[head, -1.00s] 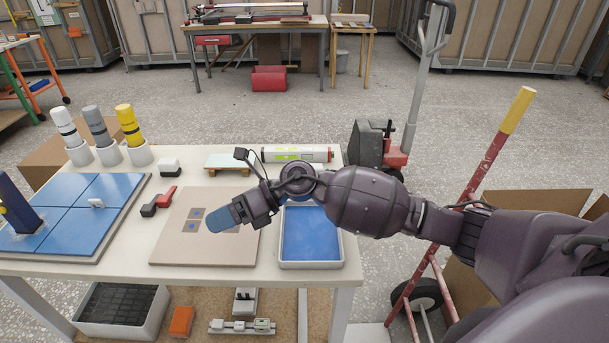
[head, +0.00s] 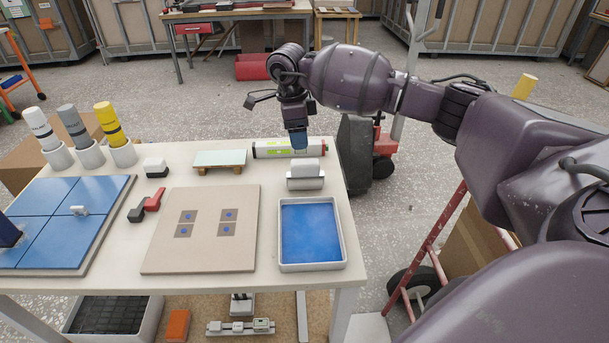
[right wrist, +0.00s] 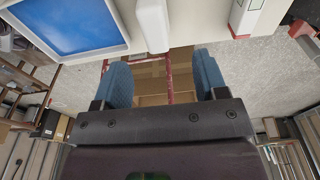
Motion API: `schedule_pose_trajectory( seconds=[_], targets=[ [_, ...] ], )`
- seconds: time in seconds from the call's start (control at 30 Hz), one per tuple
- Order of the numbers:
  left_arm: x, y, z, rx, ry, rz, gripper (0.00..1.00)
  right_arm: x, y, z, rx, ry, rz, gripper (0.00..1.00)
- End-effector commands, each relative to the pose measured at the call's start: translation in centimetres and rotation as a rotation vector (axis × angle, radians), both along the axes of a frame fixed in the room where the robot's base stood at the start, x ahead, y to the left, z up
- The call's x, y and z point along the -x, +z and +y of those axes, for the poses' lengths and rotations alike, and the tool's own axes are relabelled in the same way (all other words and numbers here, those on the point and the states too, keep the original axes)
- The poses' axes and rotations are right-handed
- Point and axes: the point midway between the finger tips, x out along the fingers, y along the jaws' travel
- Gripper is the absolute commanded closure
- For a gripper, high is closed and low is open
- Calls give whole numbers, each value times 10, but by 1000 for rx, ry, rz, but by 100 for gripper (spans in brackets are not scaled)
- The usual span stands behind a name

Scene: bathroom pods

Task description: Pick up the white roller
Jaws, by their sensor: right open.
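The white roller (head: 305,182) lies on the back right of the workbench, behind the blue-filled tray, with its white block-like part on top. My right gripper (head: 298,142) points down just behind and above it, in front of the label-wrapped tube. In the right wrist view, the gripper's two blue fingers (right wrist: 163,75) stand wide apart with nothing between them. There a white part, probably of the roller (right wrist: 152,24), shows ahead of the gap, apart from the fingers.
The tray (head: 283,262) stands in front of the roller. The tube (head: 268,150) lies behind it. A pale green board (head: 220,158) is to its left, and a beige panel (head: 200,255) lies front left. A red hand truck (head: 440,235) stands beyond the bench's right edge.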

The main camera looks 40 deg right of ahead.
Motion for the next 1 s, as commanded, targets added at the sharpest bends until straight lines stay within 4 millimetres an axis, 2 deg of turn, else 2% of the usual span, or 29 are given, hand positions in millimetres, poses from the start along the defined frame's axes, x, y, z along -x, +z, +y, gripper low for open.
schedule_pose_trajectory(
  seconds=[0.13,0.37,0.57,0.7,1.0],
  targets=[
    [1,-2,0,0,0,3,24,2,-25,-2,-2,0,3,34],
    [0,-1,0,0,0,2,24,6,-42,-4,-3,0,1,34],
    [-1,3,0,0,0,-3,24,16,-67,-7,-5,0,0,34],
    [0,1,0,1,1,0,24,16,-82,-8,-5,2,0,34],
    [0,0,0,1,1,0,24,16,-86,-9,-6,2,-2,34]
  ],
)
